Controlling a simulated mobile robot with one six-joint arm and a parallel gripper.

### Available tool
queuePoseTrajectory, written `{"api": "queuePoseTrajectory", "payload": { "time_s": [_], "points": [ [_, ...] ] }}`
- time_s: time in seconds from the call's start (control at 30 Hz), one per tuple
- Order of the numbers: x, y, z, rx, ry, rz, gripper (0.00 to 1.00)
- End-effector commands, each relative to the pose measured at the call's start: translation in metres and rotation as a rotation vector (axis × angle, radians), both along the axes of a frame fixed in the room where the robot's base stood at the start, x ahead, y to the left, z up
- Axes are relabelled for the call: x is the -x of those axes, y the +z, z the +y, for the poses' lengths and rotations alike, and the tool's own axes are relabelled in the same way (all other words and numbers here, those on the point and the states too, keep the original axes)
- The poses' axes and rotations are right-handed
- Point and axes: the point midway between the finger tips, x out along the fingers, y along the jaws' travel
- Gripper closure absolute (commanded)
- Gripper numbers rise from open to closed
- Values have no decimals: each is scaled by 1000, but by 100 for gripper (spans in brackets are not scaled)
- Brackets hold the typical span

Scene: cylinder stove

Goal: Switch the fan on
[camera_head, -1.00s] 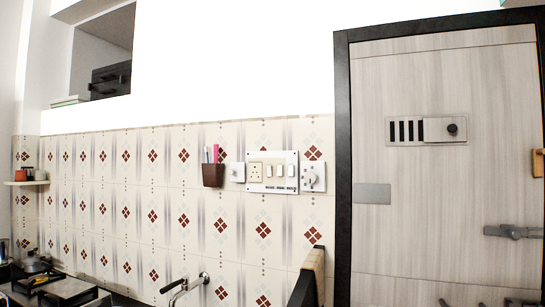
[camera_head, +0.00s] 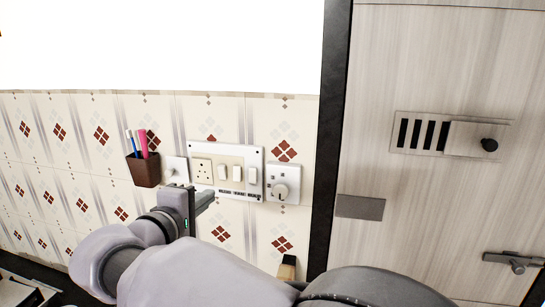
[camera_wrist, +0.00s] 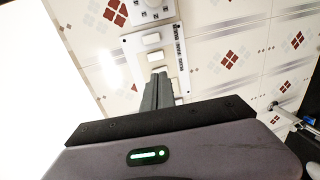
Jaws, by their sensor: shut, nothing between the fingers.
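A white switch panel (camera_head: 233,150) with a socket and several rocker switches is on the tiled wall, left of the door. In the wrist view the panel (camera_wrist: 133,52) runs behind the fingers and the dial plate (camera_wrist: 150,8) is at the top. My gripper (camera_head: 207,197) is shut and empty, in front of the panel's lower left part. In the wrist view my gripper (camera_wrist: 158,82) overlaps the switches; contact cannot be told. No fan shows.
A brown pen holder (camera_head: 144,172) and a small white plate (camera_head: 177,168) are on the wall left of the panel. A dark door frame (camera_head: 333,120) and door stand at the right. A tap (camera_wrist: 285,112) shows in the wrist view.

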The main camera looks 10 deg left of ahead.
Motion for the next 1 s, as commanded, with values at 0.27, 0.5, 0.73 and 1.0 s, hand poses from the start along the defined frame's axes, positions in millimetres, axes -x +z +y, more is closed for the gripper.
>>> {"api": "queuePoseTrajectory", "payload": {
  "time_s": [0.27,0.5,0.73,1.0],
  "points": [
    [0,0,4,5,7,-6,100],
    [-19,-2,0,5,4,-5,100],
    [-68,-10,-7,5,3,-4,100],
    [-119,-20,-14,5,5,-4,100]
  ]
}}
